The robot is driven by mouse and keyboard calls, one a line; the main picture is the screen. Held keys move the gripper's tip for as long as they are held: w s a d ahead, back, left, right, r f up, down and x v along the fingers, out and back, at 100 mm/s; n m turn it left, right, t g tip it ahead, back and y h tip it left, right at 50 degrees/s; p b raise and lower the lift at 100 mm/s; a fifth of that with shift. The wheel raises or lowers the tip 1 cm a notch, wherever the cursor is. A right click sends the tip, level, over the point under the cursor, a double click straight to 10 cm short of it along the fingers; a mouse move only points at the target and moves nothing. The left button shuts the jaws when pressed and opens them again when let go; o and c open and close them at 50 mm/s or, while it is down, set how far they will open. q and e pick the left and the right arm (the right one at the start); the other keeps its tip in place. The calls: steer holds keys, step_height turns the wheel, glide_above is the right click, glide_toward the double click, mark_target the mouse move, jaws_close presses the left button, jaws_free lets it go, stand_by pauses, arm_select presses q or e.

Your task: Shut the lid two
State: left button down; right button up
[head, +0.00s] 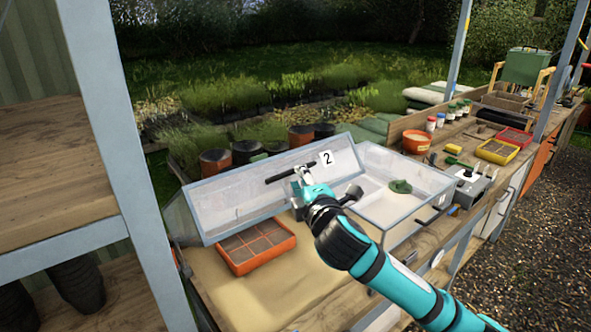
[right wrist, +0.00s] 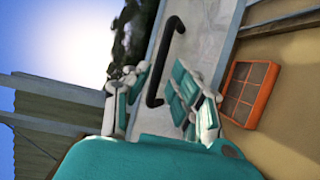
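Lid two is a pale, see-through framed panel (head: 250,192) marked with a "2" label (head: 327,158). It stands open, tilted up, in the middle of the head view. A dark bar handle (head: 290,172) runs along its upper part. The handle (right wrist: 163,60) also shows in the right wrist view, in front of and between the spread fingers. My right gripper (head: 304,178) is at the handle in the head view. It is open in the right wrist view (right wrist: 158,92); whether it touches the bar I cannot tell. My left gripper is not in view.
An orange tray (head: 255,246) with compartments lies below the lid on a tan surface. A clear-walled box (head: 425,183) holding a green item (head: 400,187) stands to the right. Pots, trays and jars line the bench farther right. A grey post (head: 125,165) and shelves stand left.

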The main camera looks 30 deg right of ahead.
steer(key=p+x, duration=0.1)
steer(key=x, duration=0.4)
steer(key=shift+w, duration=0.2)
jaws_close()
